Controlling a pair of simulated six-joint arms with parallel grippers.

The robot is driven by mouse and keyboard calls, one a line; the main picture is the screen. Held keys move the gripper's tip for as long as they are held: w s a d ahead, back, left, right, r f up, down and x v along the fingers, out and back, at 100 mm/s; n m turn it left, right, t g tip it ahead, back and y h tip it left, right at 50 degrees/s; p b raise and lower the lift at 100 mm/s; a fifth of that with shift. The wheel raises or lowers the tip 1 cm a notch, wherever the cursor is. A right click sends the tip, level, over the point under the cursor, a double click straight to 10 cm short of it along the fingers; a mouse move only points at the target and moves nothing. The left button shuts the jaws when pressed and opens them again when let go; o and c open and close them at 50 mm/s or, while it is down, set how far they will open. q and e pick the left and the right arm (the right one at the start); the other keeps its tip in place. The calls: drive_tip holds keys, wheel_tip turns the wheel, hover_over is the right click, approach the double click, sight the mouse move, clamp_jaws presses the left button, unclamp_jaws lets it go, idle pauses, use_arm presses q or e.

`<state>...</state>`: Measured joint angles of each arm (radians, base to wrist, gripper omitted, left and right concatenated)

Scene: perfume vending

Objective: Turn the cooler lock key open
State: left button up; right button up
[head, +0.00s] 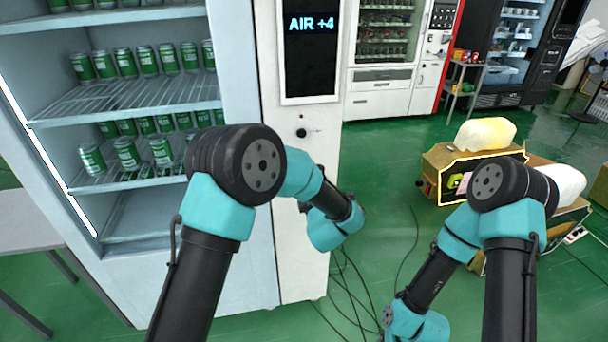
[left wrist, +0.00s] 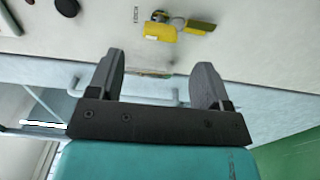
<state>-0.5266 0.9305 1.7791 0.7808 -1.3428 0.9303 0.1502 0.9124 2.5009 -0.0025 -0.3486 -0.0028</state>
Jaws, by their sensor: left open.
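In the left wrist view a small lock with a key (left wrist: 160,16) is on the pale panel near the top, beside printed lettering. A yellow tag (left wrist: 160,32) hangs at it, and a second yellow piece (left wrist: 200,25) is joined by a ring. My left gripper (left wrist: 158,62) is open, its two dark fingers apart and pointing toward the lock, with nothing between them. The fingers are apart from the key. In the head view my left arm hides the lock, and its fingers are not clearly visible. My right gripper is out of view.
The open-fronted cooler (head: 107,215) holds several green cans. Its white side panel carries a display (head: 310,50) reading "AIR +4" and a dark knob (head: 301,132). Loose cables (head: 345,285) lie on the green floor. A yellow-edged box (head: 440,165) stands at right.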

use_arm(q)
drive_tip(key=x, duration=0.8)
drive_tip(key=shift+w, duration=0.1)
drive_tip(key=shift+c, duration=0.3)
drive_tip(key=c, duration=0.9)
drive_tip(key=shift+o, duration=0.2)
